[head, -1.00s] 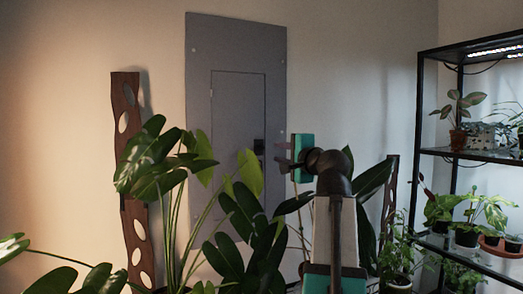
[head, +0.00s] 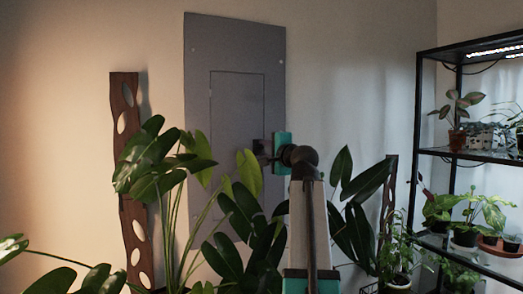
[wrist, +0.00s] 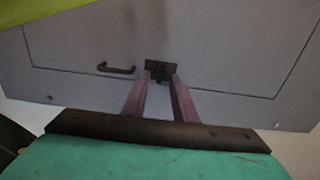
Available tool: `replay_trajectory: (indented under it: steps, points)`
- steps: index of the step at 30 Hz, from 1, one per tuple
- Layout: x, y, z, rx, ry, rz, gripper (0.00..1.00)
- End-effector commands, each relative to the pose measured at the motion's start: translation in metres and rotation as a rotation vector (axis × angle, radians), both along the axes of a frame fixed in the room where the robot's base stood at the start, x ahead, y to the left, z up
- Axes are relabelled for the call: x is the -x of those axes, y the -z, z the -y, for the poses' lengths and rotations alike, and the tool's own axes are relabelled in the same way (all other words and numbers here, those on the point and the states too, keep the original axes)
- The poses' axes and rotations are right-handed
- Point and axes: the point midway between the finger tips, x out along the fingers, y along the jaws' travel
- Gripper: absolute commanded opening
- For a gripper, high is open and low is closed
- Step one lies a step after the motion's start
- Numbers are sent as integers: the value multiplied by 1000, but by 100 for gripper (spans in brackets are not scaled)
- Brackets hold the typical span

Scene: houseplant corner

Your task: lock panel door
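The grey panel door (head: 232,105) is flush in its larger grey frame (head: 265,50) on the wall and looks closed. In the wrist view the door (wrist: 220,50) fills the upper part. A small dark latch (wrist: 160,68) sits on it, just beyond and between my fingertips. Whether they touch it I cannot tell. A dark bar handle (wrist: 116,68) is left of the latch. My gripper (wrist: 159,80) is open, its two purplish fingers apart. In the head view my gripper (head: 259,150) is at the door's right edge and hides the latch.
Large leafy plants (head: 160,165) stand in front of the panel, with leaves close to my arm. A brown wooden post with holes (head: 130,190) is at left. A black shelf (head: 470,153) with potted plants stands at right. A green leaf (wrist: 40,8) crosses the wrist view's top left.

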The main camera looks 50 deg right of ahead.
Motion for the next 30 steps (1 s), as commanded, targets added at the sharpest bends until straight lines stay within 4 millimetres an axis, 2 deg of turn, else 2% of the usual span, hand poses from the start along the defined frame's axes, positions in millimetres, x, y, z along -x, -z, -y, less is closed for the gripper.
replay_trajectory:
  steps: [7, 19, 24, 30]
  points:
    - [-20, -1, 8, 0, -1, 0, 26]
    - [-24, 0, 8, 0, -1, 0, 26]
    - [-24, 0, 8, 0, -2, 0, 0]
    - [-24, 0, 8, 2, -2, -1, 0]
